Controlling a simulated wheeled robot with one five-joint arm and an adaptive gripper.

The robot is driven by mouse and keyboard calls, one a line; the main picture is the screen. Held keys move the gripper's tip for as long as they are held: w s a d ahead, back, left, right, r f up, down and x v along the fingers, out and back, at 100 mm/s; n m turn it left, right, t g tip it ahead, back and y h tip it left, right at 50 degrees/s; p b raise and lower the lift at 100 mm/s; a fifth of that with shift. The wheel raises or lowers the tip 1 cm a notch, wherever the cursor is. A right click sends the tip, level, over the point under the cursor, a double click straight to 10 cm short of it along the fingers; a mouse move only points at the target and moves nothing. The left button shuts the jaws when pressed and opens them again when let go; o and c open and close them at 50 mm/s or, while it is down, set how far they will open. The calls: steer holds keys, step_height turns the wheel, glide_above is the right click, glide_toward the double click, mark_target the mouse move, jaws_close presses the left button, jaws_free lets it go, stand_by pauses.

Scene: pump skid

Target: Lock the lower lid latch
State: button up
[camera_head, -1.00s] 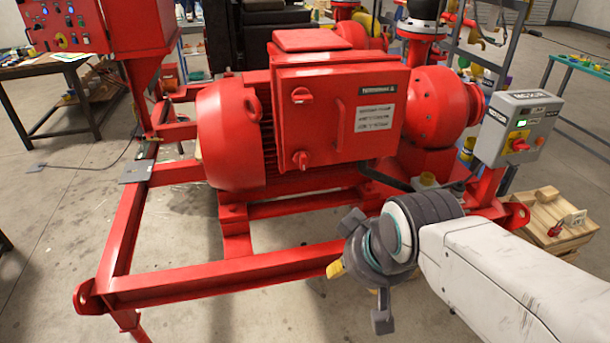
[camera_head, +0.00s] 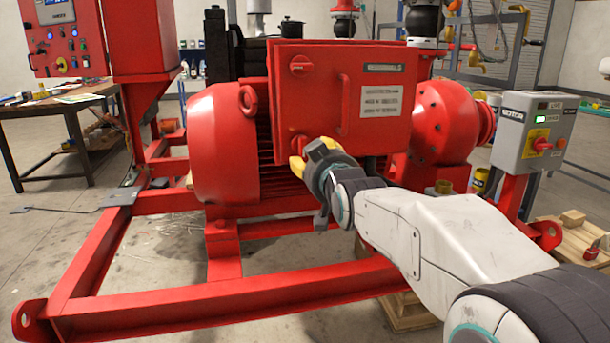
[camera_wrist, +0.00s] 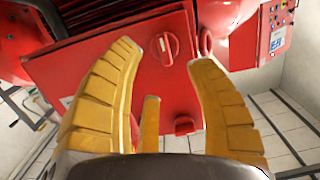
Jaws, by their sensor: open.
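The red terminal box (camera_head: 345,125) on the motor has two red rotary latches at its left edge in the head view. The upper latch (camera_head: 302,66) is clear of my arm. The lower latch is largely behind my fingertips there. My gripper (camera_head: 298,157) is open, with yellow fingers in front of the box's lower left corner. The wrist view looks turned over. In it the lower latch (camera_wrist: 165,48), with a pale stripe, shows between the fingertips (camera_wrist: 165,55), and the upper latch (camera_wrist: 184,124) is farther down. Whether the fingers touch the lower latch cannot be told.
A red lid handle (camera_head: 343,100) stands right of the latches. The ribbed red motor (camera_head: 220,145) is on the left. A grey switch box (camera_head: 535,130) stands on the right. The red skid rail (camera_head: 220,305) crosses in front.

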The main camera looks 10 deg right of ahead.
mark_target(305, 156)
steer(key=shift+t, duration=0.7)
steer(key=shift+w+f+b, duration=0.2)
steer(key=shift+w+b, duration=2.35)
steer(key=shift+w, duration=2.15)
jaws_close()
